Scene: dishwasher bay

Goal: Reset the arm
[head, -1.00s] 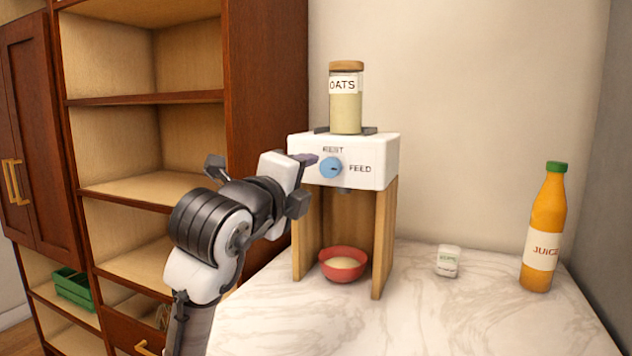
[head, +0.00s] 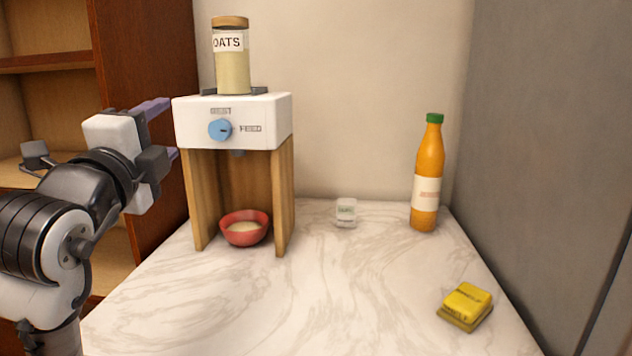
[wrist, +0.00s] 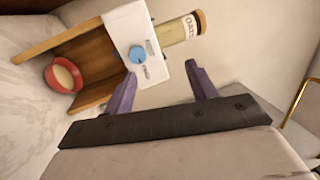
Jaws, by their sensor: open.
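My gripper (head: 165,130) is at the left in the head view, beside the left side of the oats dispenser. In the wrist view my gripper (wrist: 162,82) has its two purple fingers spread apart with nothing between them. The dispenser (head: 272,122) is a white box on wooden legs with a blue knob (head: 221,129) between the labels "REST" and "FEED". The knob also shows in the wrist view (wrist: 137,54). A jar of oats (head: 233,72) stands on top. A red bowl (head: 246,236) with pale contents sits under the dispenser.
A small white container (head: 346,212) and an orange juice bottle (head: 427,180) stand at the back of the marble counter (head: 330,300). A yellow packet (head: 467,304) lies at the right front. A wooden shelf unit (head: 145,60) is at the left. The counter's middle front is clear.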

